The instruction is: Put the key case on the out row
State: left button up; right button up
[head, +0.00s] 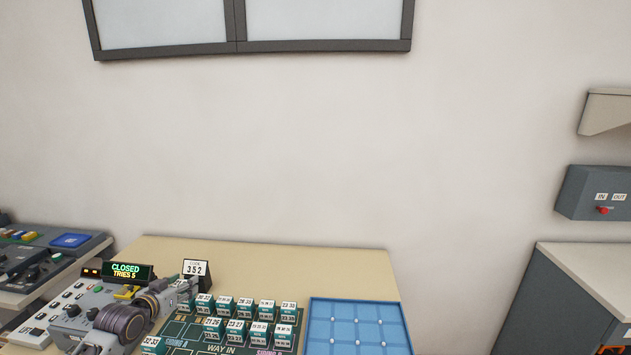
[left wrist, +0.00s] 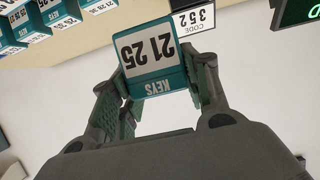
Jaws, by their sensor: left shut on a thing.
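My left gripper (left wrist: 158,95) is shut on a teal and white key case (left wrist: 153,62). The case reads "KEYS" and "21 25", upside down in the left wrist view. In the head view my left gripper (head: 163,294) is low at the left, over the left part of the table and close to the code card; the held case is hard to make out there. Several similar key cases (head: 236,328) stand in rows on a dark green board (head: 190,331) marked "WAY IN". I cannot tell which row is the out row. My right gripper is not in view.
A card reading "CODE 352" (head: 195,268) and a display reading "CLOSED TRIES 5" (head: 127,271) stand behind the gripper. A blue compartment tray (head: 313,318) lies right of the board. The table's back strip (head: 300,265) is bare. A grey box marked IN and OUT (head: 580,191) is at right.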

pick_arm(q)
jog(key=s+d+r, duration=0.1)
jog(key=s+d, duration=0.2)
jog(key=d, duration=0.3)
jog(key=s+d+r, duration=0.2)
jog(key=s+d, duration=0.1)
jog(key=d, duration=0.3)
jog(key=shift+n+y, duration=0.5)
jog(key=shift+y, duration=0.1)
jog(key=shift+s+d+f, duration=1.05)
jog(key=shift+s+f, duration=0.7)
jog(key=shift+f, duration=0.4)
jog(key=shift+s+d+f, duration=1.05)
jog(key=shift+s+f, duration=0.75)
jog(key=shift+f, duration=0.35)
jog(key=shift+s+d+f, duration=1.05)
jog(key=shift+s+f, duration=0.7)
jog(key=shift+f, duration=0.4)
